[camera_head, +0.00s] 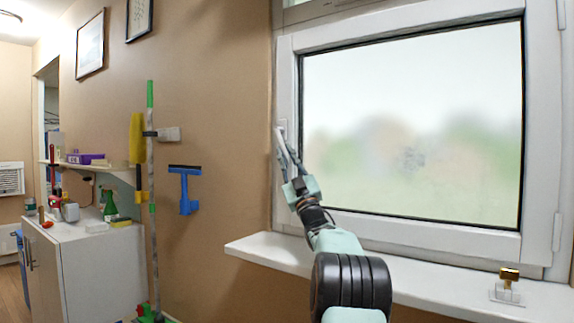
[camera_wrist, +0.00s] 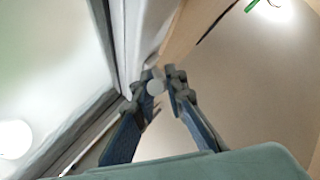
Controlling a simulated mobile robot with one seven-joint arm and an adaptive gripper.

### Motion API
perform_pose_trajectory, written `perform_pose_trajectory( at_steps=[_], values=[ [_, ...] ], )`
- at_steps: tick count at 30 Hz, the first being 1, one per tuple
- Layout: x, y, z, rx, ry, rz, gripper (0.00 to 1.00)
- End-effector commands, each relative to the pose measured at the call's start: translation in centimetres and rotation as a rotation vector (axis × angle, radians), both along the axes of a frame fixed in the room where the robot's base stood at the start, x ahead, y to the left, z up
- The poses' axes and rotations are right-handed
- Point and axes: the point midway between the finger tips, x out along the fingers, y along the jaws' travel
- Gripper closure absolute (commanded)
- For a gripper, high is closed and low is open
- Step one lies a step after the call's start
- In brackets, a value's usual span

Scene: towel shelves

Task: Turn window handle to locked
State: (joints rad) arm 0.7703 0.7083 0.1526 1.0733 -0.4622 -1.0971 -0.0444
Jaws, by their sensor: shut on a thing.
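The window (camera_head: 410,130) has a white frame (camera_head: 400,228) and fills the right half of the head view. Its handle (camera_head: 281,125) is on the left side of the frame, mostly hidden by my gripper (camera_head: 283,138). In the wrist view, a pale rounded end of the handle (camera_wrist: 155,87) shows between the two fingertips of my gripper (camera_wrist: 164,80). The fingers are shut on it. How the handle is turned is hard to tell, as little of it shows.
A white sill (camera_head: 275,252) juts out below the window, with a small gold-topped object (camera_head: 509,278) at its right. Left of the window, a blue squeegee (camera_head: 185,185) and a green-topped pole (camera_head: 151,200) are on the wall. A white cabinet (camera_head: 95,270) stands further left.

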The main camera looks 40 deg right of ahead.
Motion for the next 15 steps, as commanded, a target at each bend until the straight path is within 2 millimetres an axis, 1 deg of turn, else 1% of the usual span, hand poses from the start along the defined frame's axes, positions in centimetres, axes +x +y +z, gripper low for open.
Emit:
perform_pose_trajectory(
  at_steps=[1,6,15],
  values=[
    [0.24,0.09,-0.56,0.007,-0.017,0.002,1.00],
    [0.50,0.20,-0.43,0.020,-0.057,0.002,1.00],
    [0.60,0.18,-0.28,0.026,-0.072,0.000,1.00]
  ],
)
